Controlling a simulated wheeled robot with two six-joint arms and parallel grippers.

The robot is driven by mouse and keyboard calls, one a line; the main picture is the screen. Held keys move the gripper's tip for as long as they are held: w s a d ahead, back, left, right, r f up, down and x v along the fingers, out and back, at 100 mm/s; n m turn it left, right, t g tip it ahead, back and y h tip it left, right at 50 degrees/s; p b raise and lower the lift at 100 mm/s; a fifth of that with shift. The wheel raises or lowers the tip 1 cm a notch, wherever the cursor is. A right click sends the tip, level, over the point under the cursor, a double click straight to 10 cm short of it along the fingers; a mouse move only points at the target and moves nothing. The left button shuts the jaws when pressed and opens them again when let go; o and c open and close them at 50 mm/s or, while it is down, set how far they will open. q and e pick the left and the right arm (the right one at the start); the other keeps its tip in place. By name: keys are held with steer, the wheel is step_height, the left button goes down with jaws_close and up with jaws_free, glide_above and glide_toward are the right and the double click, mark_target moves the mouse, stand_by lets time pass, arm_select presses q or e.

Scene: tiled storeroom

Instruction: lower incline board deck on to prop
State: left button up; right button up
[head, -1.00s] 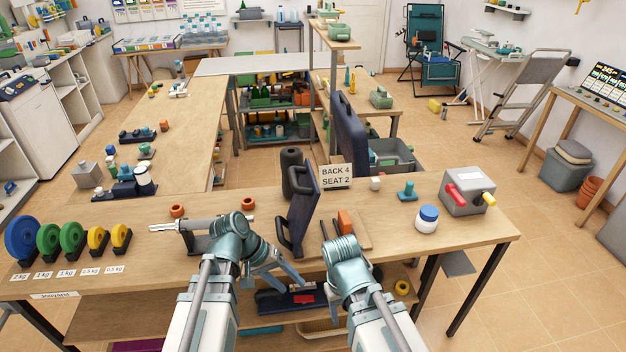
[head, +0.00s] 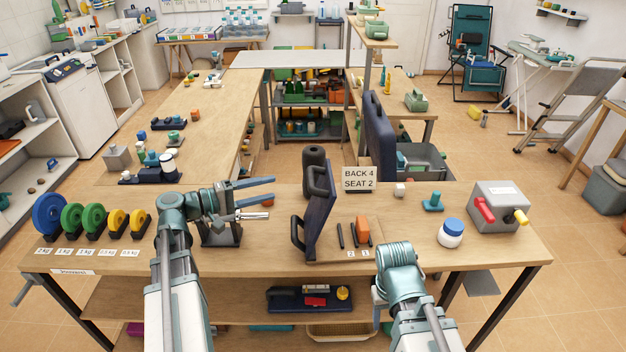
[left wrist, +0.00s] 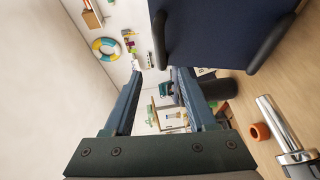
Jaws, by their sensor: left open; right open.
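The incline board's dark navy deck (head: 321,220) stands steeply tilted, nearly upright, on its wooden base (head: 345,252) on the bench. Black handles (head: 297,236) stick out from its edges. The deck and handles also fill the top of the left wrist view (left wrist: 220,35). Dark bars and an orange block (head: 362,229) sit on the base beside labels 2 and 1; I cannot tell which piece is the prop. My left gripper (head: 273,190) is open and empty, left of the deck, pointing at it without touching. My right gripper (head: 378,298) is open at the bench's front edge, mostly hidden by its wrist.
A metal bar on a stand (head: 228,228) lies just below my left gripper. A white jar (head: 451,233) and a grey box (head: 498,207) are at right. Coloured discs (head: 49,215) line the left.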

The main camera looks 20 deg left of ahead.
mark_target(311, 180)
arm_select(q)
steer(key=b+x, duration=0.1)
steer(key=x, duration=1.2)
steer(key=shift+d+f, duration=0.1)
jaws_close()
stand_by(1.0)
